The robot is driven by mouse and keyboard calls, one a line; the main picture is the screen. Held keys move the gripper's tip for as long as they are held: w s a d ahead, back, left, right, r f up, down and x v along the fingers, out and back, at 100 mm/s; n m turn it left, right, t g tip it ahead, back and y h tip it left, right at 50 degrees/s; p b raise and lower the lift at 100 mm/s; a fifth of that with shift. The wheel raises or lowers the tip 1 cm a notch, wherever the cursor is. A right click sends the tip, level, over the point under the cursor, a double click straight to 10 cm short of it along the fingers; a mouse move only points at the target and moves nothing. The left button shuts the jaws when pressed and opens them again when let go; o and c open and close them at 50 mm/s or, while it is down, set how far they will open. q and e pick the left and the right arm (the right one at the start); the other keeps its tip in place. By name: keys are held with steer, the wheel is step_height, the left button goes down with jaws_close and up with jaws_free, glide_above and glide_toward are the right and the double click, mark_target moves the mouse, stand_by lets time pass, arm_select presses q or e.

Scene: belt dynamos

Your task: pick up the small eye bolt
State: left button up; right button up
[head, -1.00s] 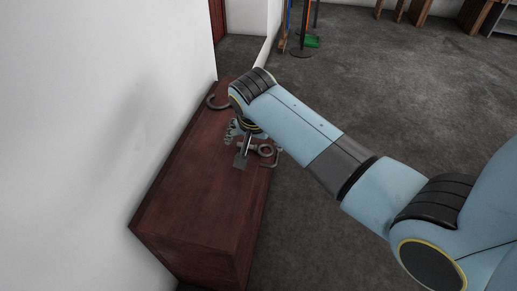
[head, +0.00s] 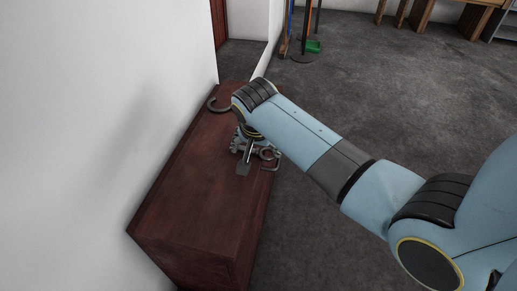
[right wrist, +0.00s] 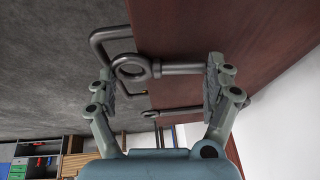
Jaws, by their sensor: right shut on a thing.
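The small eye bolt (right wrist: 133,68) is a grey metal ring with a straight shank. In the right wrist view it lies lengthwise between the fingers of my right gripper (right wrist: 160,82), ring towards the left finger and shank end at the right finger. The gripper is shut on it. In the head view the right gripper (head: 246,160) is at the cabinet top, and the bolt is largely hidden there by the hand. I cannot tell whether it is clear of the top. My left gripper is not in view.
A bent metal bracket (right wrist: 97,50) lies by the cabinet edge beside the bolt. Another eye bolt (right wrist: 172,112) lies farther along. A metal hook (head: 217,105) is at the back of the dark red cabinet (head: 190,205). The cabinet's front half is clear; a white wall (head: 90,110) runs along its left.

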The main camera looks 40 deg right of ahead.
mark_target(256, 150)
step_height(256, 150, up, 4)
steer(key=shift+w+r+p, duration=0.1)
steer(key=shift+r+p, duration=0.15)
steer(key=shift+p, duration=0.9)
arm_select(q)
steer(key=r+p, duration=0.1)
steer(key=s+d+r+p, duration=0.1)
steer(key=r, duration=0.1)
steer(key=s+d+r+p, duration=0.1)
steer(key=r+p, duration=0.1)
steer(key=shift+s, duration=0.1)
arm_select(e)
steer(key=s+d+r, duration=0.5)
steer(key=d+r, duration=0.1)
steer(key=d, duration=0.4)
steer(key=shift+s+d+r, duration=0.15)
steer(key=shift+s+r, duration=0.15)
steer(key=shift+s, duration=0.1)
